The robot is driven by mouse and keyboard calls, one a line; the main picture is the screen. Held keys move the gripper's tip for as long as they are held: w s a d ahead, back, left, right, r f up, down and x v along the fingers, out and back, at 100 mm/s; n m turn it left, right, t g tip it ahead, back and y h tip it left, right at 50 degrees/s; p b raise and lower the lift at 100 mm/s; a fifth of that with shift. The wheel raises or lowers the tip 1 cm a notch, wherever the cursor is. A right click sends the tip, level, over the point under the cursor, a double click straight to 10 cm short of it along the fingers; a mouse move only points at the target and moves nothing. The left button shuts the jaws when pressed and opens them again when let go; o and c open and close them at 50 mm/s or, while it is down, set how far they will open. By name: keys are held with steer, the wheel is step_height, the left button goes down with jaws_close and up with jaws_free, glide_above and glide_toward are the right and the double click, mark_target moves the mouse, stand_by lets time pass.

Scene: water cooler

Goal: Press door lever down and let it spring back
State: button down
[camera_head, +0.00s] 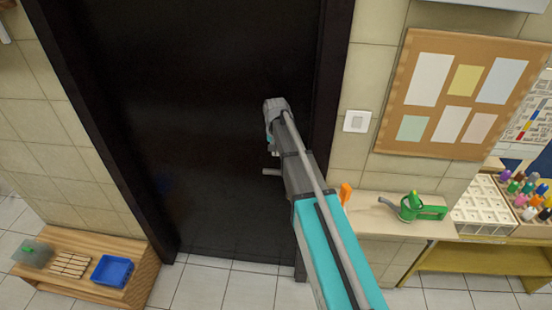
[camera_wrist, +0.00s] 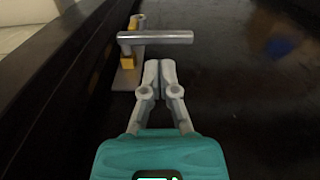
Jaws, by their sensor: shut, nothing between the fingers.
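The black door (camera_head: 200,90) fills the middle of the head view. Its grey lever (camera_head: 271,171) sticks out to the left from behind my arm, which hides its mount. In the wrist view the lever (camera_wrist: 165,38) is a level silver bar on a plate (camera_wrist: 126,76) with yellow parts. My gripper (camera_wrist: 160,64) is shut and empty, its two grey fingertips together close to the lever. In the head view my gripper (camera_head: 272,151) points down just above the lever. I cannot tell whether they touch.
The dark door frame (camera_head: 333,70) stands right of the lever. A counter (camera_head: 375,228) with a green watering can (camera_head: 413,207) and an orange-handled thing (camera_head: 345,193) lies to the right. A low wooden bench (camera_head: 135,282) with a blue tray (camera_head: 112,271) stands at lower left.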

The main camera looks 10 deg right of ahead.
mark_target(274, 171)
steer(key=w, duration=0.1)
steer(key=w+r, duration=0.1)
steer(key=w+r+p, duration=0.1)
steer(key=shift+w, duration=0.4)
steer(key=shift+f, duration=0.15)
step_height(274, 171, down, 14)
steer(key=b, duration=1.4)
steer(key=shift+r, duration=0.2)
